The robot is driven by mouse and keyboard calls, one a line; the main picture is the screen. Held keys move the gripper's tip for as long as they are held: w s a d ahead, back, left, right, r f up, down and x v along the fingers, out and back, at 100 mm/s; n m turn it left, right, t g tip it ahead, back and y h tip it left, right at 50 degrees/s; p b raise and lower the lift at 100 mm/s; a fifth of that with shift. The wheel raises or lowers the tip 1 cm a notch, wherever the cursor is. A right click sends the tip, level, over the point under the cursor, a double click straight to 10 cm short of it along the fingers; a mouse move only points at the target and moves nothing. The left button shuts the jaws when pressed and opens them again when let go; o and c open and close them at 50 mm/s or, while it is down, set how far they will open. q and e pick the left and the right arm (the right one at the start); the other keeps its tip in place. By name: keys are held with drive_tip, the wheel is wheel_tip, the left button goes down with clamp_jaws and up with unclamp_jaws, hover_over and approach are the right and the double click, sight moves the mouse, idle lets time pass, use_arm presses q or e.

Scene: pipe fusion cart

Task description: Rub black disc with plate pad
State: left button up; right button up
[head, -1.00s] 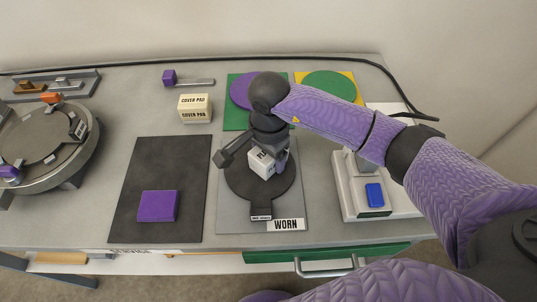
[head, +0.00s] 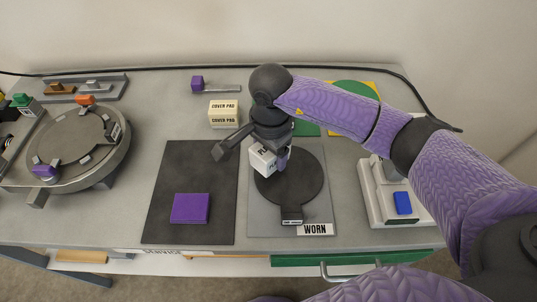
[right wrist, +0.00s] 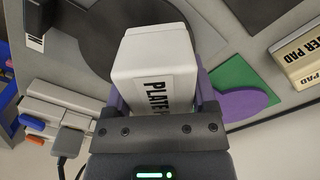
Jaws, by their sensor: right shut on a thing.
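The black disc (head: 300,185) lies flat on a grey mat (head: 320,215) with a WORN label, its handle tab towards the front. My right gripper (head: 272,156) is shut on the white plate pad (head: 262,160), over the disc's back left edge. In the right wrist view the lettered pad (right wrist: 158,65) sits between the purple fingers, with part of the dark disc (right wrist: 108,30) behind it. Whether the pad touches the disc cannot be told. My left gripper is not in view.
A dark mat (head: 165,215) with a purple block (head: 190,208) lies left of the disc. Cream COVER PAD blocks (head: 223,114) stand behind. A white device (head: 375,200) with a blue button is at the right, a round fixture (head: 65,145) at the left. A black cable runs along the back.

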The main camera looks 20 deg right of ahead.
drive_tip(key=shift+r+p, duration=0.45)
drive_tip(key=shift+r, duration=0.5)
drive_tip(key=shift+r+p, duration=0.95)
drive_tip(key=shift+r, duration=0.45)
drive_tip(key=shift+f, duration=0.1)
